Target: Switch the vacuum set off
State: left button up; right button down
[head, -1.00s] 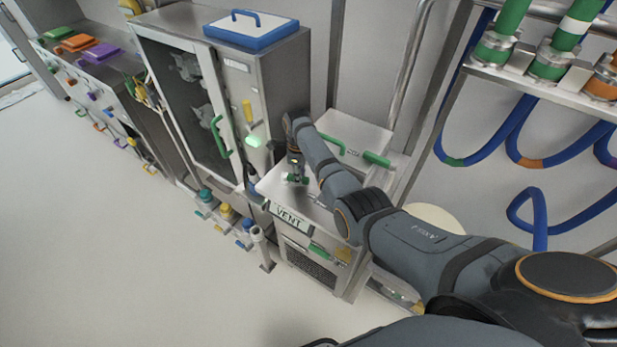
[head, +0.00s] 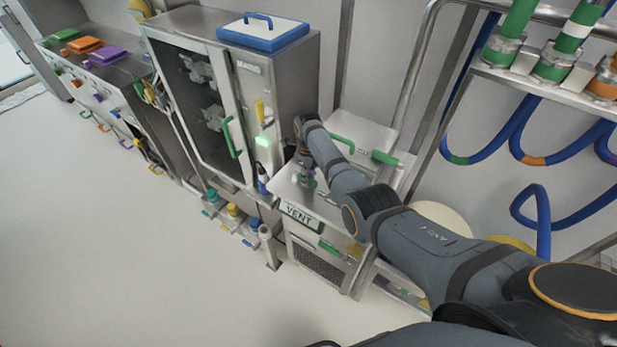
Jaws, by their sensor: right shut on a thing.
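The steel unit labelled VENT (head: 300,216) stands in the middle, with a grille on its front and a green handle (head: 330,247) above that. My right arm reaches in from the lower right, and its gripper (head: 304,172) points down at the unit's top. It is shut on a small green knob (head: 308,183) there; the fingers hide most of the knob, so its turn position cannot be read. I cannot tell which part is the vacuum set's switch. My left gripper is not in view.
A glass-fronted steel cabinet (head: 275,90) stands left of the unit, with a lit green panel (head: 263,141), a yellow handle and a blue-edged lid (head: 263,32) on top. Blue hoses (head: 545,215) hang at the right. The floor (head: 100,240) at the left is clear.

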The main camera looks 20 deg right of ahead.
jog(key=shift+s+f, duration=0.1)
jog(key=c, duration=1.2)
grip_release()
notch_tip(320, 180, up, 12)
